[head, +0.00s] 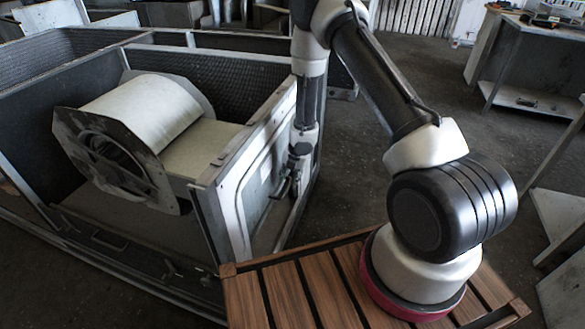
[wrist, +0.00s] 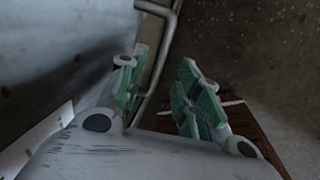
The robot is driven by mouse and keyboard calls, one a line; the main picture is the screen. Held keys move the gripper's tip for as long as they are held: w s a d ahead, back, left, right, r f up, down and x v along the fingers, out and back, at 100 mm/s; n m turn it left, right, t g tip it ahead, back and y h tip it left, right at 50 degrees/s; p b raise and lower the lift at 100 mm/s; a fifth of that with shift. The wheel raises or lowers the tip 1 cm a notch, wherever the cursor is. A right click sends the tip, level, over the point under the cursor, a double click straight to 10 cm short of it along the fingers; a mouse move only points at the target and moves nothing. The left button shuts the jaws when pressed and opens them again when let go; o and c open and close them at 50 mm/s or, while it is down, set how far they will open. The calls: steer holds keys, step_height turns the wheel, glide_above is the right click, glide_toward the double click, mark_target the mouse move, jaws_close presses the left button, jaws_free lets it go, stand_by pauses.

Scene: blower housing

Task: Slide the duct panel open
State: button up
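The duct panel (head: 262,180), a pale grey framed panel, stands upright on the right side of the blower housing (head: 60,80). In the wrist view its pale face (wrist: 60,45) fills the left side. A grey bar handle (wrist: 161,60) curves out from the panel. My gripper (head: 282,184) is beside the panel's outer face in the head view, small and dark there. In the wrist view my gripper (wrist: 160,95) has its green-padded fingers apart, with the handle bar between them, close to the left finger. Whether that finger touches the bar is unclear.
A pale drum (head: 150,110) with a round opening sits inside the housing. A slatted wooden platform (head: 290,295) lies under my arm's base. Grey floor (head: 345,150) is clear right of the panel. A workbench (head: 520,60) stands at the far right.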

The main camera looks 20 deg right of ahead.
step_height(320, 180, up, 8)
steer(key=d, duration=0.1)
steer(key=shift+s+d, duration=0.15)
steer(key=shift+s, duration=0.3)
